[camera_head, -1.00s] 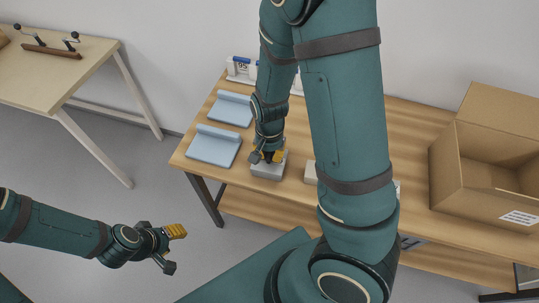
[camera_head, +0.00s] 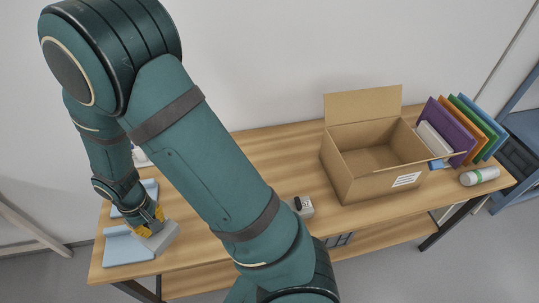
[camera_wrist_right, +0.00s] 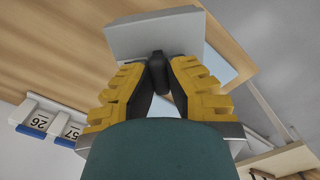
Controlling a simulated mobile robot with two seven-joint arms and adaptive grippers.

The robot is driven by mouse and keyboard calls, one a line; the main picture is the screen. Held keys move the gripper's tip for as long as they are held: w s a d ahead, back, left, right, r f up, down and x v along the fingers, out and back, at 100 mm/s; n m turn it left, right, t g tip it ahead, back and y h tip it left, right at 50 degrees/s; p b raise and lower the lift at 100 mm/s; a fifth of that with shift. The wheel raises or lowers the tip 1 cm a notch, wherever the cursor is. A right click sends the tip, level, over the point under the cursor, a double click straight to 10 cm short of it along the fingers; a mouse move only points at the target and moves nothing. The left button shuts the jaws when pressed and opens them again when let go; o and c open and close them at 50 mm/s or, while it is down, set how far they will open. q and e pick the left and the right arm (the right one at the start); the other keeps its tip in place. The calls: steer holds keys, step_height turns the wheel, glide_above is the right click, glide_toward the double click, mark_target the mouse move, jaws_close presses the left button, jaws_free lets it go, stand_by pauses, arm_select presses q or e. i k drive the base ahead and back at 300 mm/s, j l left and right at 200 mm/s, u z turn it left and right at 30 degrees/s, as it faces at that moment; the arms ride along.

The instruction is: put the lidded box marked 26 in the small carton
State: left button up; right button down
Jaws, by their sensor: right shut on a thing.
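My right gripper (camera_head: 148,220) is shut on a plain grey box (camera_head: 158,238) at the left end of the table. It also shows in the right wrist view, with the grey box (camera_wrist_right: 155,36) beyond the fingertips. No number shows on its visible faces. I cannot tell whether it is clear of the table. An open, empty brown carton (camera_head: 365,185) with a white label stands on the right half of the table. In the right wrist view a white and blue item bears a number resembling 26 (camera_wrist_right: 40,122). My left gripper is out of view.
Light-blue trays (camera_head: 128,249) lie by the held box. A small grey box with a dark mark (camera_head: 302,206) sits near the front edge, partly behind my arm.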

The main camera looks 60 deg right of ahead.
mark_target(353, 174)
steer(key=k+l+z, duration=0.3)
steer(key=k+l, duration=0.35)
steer(key=k, duration=0.2)
steer(key=k+l+z, duration=0.25)
steer(key=k+l, duration=0.55)
